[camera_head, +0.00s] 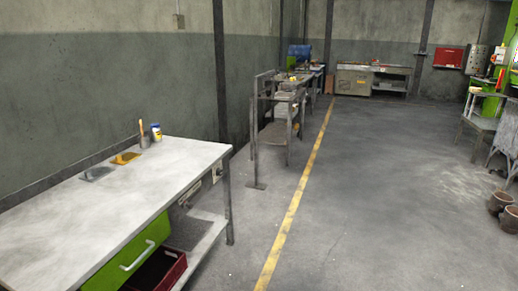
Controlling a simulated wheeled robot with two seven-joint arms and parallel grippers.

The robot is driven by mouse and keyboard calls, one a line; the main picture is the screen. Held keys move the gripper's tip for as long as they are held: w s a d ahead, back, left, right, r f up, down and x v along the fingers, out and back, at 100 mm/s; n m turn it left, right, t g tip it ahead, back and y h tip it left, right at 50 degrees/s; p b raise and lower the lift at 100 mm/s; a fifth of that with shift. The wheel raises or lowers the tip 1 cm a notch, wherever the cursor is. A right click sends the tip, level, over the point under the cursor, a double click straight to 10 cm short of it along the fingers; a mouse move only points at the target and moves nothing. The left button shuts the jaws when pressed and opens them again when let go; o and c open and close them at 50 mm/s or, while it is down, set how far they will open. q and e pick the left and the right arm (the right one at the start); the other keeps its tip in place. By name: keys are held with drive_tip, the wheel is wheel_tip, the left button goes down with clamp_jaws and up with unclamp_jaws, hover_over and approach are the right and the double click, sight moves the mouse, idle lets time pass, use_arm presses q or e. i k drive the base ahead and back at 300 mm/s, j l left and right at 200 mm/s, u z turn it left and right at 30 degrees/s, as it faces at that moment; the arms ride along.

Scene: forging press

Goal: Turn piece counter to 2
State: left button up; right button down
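I cannot make out a piece counter in the head view. A green machine (490,104) stands at the far right and is cut off by the picture edge. A grey panel with small round marks (476,60) shows near it by the back wall; its details are too small to read. Neither of my grippers is in view.
A workbench (60,230) with a green drawer (125,262) fills the left foreground. A metal rack (256,140) stands beyond it. Pots (502,203) and a grey table (482,122) stand at right.

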sight(219, 173)
drive_tip(key=i+l+z, duration=0.35)
drive_tip(key=i, duration=0.6)
drive_tip(key=i+z, duration=0.35)
drive_tip(key=i, duration=0.6)
drive_tip(key=i+l+u, duration=0.1)
drive_tip(key=i+u, duration=0.3)
drive_tip(key=i+l+u, duration=0.4)
drive_tip(key=i, duration=0.15)
drive_tip(key=i+l+u, duration=0.8)
